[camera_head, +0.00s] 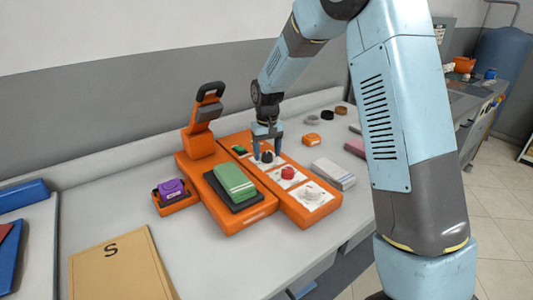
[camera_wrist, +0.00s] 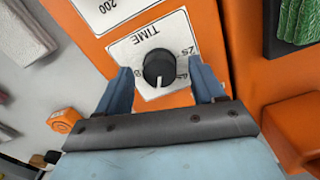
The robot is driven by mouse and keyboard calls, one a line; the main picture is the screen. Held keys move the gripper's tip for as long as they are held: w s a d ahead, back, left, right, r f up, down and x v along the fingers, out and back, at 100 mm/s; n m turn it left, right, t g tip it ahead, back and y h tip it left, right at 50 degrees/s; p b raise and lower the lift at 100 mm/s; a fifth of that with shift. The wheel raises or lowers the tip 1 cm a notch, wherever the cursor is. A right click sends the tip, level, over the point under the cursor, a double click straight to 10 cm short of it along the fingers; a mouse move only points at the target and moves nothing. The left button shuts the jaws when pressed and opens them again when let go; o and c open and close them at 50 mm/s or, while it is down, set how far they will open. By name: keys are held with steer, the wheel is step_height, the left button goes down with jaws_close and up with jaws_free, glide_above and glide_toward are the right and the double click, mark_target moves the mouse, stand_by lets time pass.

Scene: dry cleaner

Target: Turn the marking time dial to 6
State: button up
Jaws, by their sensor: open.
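The time dial (camera_wrist: 159,66) is a round black knob on a white panel (camera_wrist: 129,50) marked TIME, which appears upside down in the wrist view. A white pointer line on the knob points toward the bottom of that view. Small numbers sit on the panel's right side, partly hidden by a finger. In the head view the black dial (camera_head: 266,157) is on the orange control strip (camera_head: 304,217). My gripper (camera_wrist: 160,77) is open, one blue finger on each side of the dial. In the head view my gripper (camera_head: 267,151) is just above the dial; contact cannot be told.
A red knob (camera_head: 288,172) and a pale knob (camera_head: 309,194) are on the same strip. To the left, the orange press has a raised head (camera_head: 203,115) and a green folded cloth (camera_head: 234,181). A pale stack (camera_head: 333,174) lies to the right. A purple item (camera_head: 171,189) is at left.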

mark_target(267, 154)
step_height(267, 154, up, 13)
stand_by(0.4)
